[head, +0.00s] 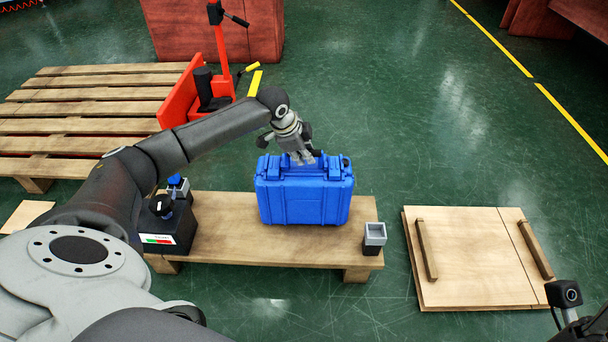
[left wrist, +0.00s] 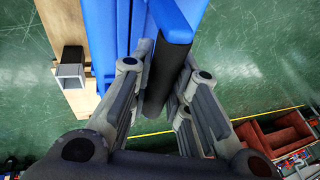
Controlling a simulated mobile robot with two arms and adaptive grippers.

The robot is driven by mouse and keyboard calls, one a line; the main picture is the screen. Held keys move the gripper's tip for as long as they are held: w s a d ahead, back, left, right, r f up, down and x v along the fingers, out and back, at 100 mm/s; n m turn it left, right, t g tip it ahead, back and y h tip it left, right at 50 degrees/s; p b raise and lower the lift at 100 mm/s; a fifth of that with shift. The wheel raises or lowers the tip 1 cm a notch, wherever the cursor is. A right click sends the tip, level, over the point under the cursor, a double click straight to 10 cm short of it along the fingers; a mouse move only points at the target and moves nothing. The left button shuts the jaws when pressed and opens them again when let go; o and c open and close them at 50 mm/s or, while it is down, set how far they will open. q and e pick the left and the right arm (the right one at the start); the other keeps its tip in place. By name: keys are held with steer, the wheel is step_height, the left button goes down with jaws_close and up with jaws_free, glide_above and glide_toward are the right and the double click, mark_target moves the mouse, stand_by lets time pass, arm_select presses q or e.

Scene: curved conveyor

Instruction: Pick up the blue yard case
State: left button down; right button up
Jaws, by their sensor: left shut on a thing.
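The blue yard case (head: 303,200) stands upright at the wooden bench (head: 225,240), right of its middle. I cannot tell whether a small gap lies under it. My left gripper (head: 303,158) reaches down to the top of the case and is shut on its handle. In the left wrist view the gripper (left wrist: 165,80) has its fingers on both sides of the dark grip of the handle (left wrist: 167,60), and the blue case (left wrist: 100,40) shows beside it. My right gripper's fingers do not show.
A black box with a label (head: 165,228) and a small grey-topped holder (head: 374,236) are on the bench. A wooden panel (head: 465,262) lies on the floor to the right. A pallet (head: 85,110) and a red pallet jack (head: 190,92) are behind.

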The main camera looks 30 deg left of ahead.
arm_select(q)
steer(key=shift+w+r, duration=0.1)
steer(key=shift+r, duration=0.15)
